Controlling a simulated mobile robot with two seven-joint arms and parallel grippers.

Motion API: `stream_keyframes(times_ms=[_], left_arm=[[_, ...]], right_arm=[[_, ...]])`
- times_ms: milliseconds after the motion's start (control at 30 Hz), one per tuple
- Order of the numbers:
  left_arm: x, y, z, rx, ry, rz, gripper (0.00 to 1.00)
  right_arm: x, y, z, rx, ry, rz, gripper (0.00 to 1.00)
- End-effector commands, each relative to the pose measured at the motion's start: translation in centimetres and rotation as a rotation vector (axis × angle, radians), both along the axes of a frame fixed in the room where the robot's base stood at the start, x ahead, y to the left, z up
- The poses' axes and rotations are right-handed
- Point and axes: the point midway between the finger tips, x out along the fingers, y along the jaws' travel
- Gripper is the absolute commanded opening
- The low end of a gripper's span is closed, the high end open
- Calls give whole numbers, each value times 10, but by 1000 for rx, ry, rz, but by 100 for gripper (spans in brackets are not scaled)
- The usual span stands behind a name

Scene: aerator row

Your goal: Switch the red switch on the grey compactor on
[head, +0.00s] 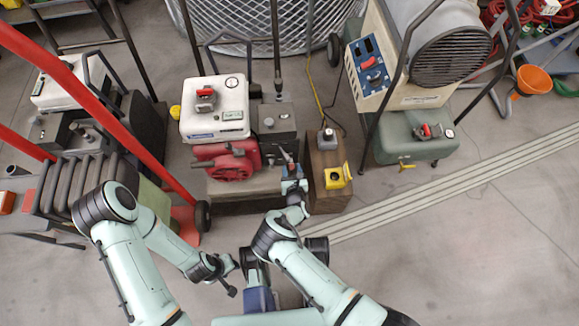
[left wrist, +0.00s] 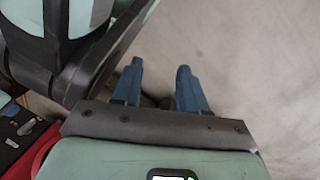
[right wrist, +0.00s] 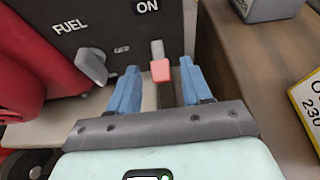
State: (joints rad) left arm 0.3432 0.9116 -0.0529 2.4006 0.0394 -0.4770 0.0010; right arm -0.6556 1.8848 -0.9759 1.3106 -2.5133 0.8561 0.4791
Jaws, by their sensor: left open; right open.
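In the right wrist view, a red-tipped switch (right wrist: 160,70) on a pale stem sits below the word ON on a dark grey panel (right wrist: 95,22). A grey lever under the word FUEL is to its left. My right gripper (head: 290,168) is open at the front of the middle machine (head: 277,122), which has a red engine part. Its fingers stand on either side of the red tip in the picture; contact is not clear. My left gripper (left wrist: 158,82) is open and empty above bare floor in the left wrist view.
A brown block (head: 327,180) with a yellow-framed box stands just right of my right gripper. A heater (head: 405,60) and a grey-green machine (head: 415,145) are further right. A red-framed cart (head: 85,85) is at left. The floor at lower right is clear.

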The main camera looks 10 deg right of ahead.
Motion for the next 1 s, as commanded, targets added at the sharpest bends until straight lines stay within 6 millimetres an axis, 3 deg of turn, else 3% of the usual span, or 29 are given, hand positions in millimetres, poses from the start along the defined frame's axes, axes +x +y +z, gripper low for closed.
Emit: stream_keyframes(times_ms=[333,400,500,733,1000], left_arm=[[-2,0,-1,-1,7,1,43],[-2,0,-1,-1,6,1,43],[-2,0,-1,-1,6,0,43],[6,-1,7,0,-21,-2,43],[65,-9,59,11,-219,-15,43]], right_arm=[[1,-1,0,-1,0,1,49],[1,-1,0,-1,0,1,26],[1,-1,0,-1,0,1,0],[1,-2,2,2,21,-4,0],[2,-3,15,5,177,-7,0]])
